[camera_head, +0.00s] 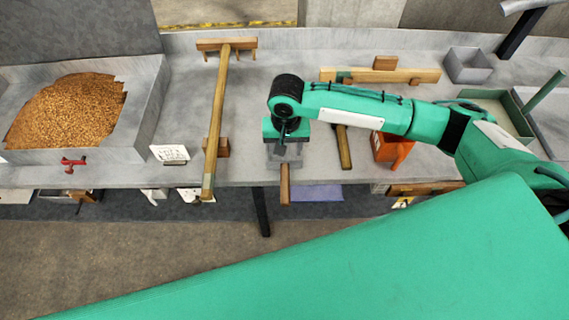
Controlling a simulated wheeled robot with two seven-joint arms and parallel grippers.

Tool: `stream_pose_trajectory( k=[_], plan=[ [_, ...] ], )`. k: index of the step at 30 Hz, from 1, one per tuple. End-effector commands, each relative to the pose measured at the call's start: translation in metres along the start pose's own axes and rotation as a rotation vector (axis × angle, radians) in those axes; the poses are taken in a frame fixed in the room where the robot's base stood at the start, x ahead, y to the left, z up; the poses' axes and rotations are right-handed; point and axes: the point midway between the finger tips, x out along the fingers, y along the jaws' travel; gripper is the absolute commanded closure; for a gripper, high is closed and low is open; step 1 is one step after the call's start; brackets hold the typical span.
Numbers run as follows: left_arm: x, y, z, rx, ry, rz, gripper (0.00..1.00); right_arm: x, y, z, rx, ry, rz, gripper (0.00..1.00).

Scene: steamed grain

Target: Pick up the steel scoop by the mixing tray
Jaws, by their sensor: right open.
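A wooden handle (285,186), likely the steel scoop's, sticks out over the table's front edge in the head view. A grey part joins it under my right gripper, but I cannot tell scoop metal from gripper fingers there. My right gripper (285,152) points down directly above that spot, open, and hides most of the scoop. Whether the fingers touch the handle is not clear. A large grey tray (146,108) at the left holds a heap of brown grain. My left gripper is not in view.
A wooden rake (217,115) lies front to back left of my gripper. A small label card (169,153) and a red clamp (73,163) are near the tray. Wooden bars (385,74), an orange container (388,151) and a grey box (467,64) stand right.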

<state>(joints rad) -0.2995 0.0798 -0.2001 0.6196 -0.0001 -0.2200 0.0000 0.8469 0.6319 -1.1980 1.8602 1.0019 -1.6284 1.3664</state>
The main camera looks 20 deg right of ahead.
Motion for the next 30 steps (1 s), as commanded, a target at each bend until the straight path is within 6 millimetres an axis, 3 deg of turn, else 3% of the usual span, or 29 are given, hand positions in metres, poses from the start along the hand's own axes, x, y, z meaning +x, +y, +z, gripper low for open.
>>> stream_pose_trajectory(
  k=[5,13,22,30],
  plan=[
    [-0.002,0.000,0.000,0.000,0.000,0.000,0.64,0.016,0.003,-0.003,0.017,-0.004,0.011,0.48],
    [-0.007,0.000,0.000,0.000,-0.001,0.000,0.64,0.068,0.003,-0.002,0.015,-0.003,0.010,0.48],
    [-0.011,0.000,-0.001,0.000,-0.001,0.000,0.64,0.092,0.002,-0.002,0.013,-0.002,0.009,0.48],
    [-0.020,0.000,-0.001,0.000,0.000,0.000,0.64,0.130,0.000,-0.003,0.013,-0.002,0.010,0.48]
  ],
)
